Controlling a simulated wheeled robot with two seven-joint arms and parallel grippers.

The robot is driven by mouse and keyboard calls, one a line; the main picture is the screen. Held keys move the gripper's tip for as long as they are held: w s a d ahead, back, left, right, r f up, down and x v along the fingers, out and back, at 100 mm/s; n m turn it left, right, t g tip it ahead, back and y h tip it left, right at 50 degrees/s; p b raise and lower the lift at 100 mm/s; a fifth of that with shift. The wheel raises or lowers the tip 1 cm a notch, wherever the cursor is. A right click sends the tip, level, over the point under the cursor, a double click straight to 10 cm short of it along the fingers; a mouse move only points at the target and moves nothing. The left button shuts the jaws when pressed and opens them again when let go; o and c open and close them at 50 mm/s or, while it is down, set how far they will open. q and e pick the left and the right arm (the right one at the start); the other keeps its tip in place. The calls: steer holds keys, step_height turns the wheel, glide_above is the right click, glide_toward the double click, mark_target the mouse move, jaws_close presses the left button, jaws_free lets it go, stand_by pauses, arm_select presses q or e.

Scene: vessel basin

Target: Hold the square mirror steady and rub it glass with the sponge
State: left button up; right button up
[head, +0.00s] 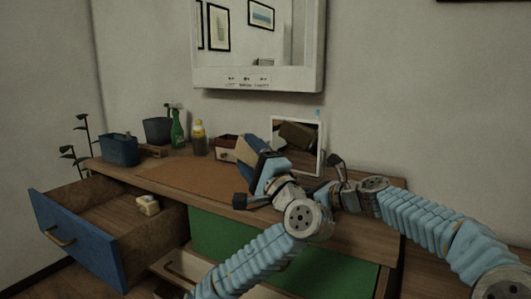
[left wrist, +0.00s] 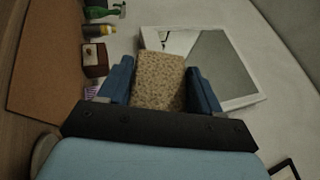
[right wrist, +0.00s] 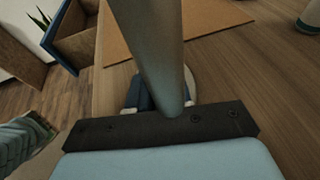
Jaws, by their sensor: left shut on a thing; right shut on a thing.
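The square mirror (head: 320,148) has a white frame and stands upright at the right of the desk; its glass also shows in the left wrist view (left wrist: 222,65). My left gripper (head: 255,158) is shut on a beige speckled sponge (left wrist: 160,82), held in front of the glass. I cannot tell whether the sponge touches it. My right gripper (right wrist: 155,95) is shut on a grey post (right wrist: 148,45), which looks like part of the mirror's stand. The post hides much of the fingers. In the head view the right fingers are hard to make out, below the mirror.
A cork mat (head: 185,174) covers the desk's middle. A blue basket (head: 119,151), dark pot (head: 157,130), green spray bottle (head: 177,130), yellow-topped bottle (head: 198,140) and red box (head: 225,149) stand along the back. An open blue-fronted drawer (head: 75,240) juts out at left.

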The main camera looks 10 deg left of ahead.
steer(key=o, duration=0.9)
steer(key=shift+f, duration=0.2)
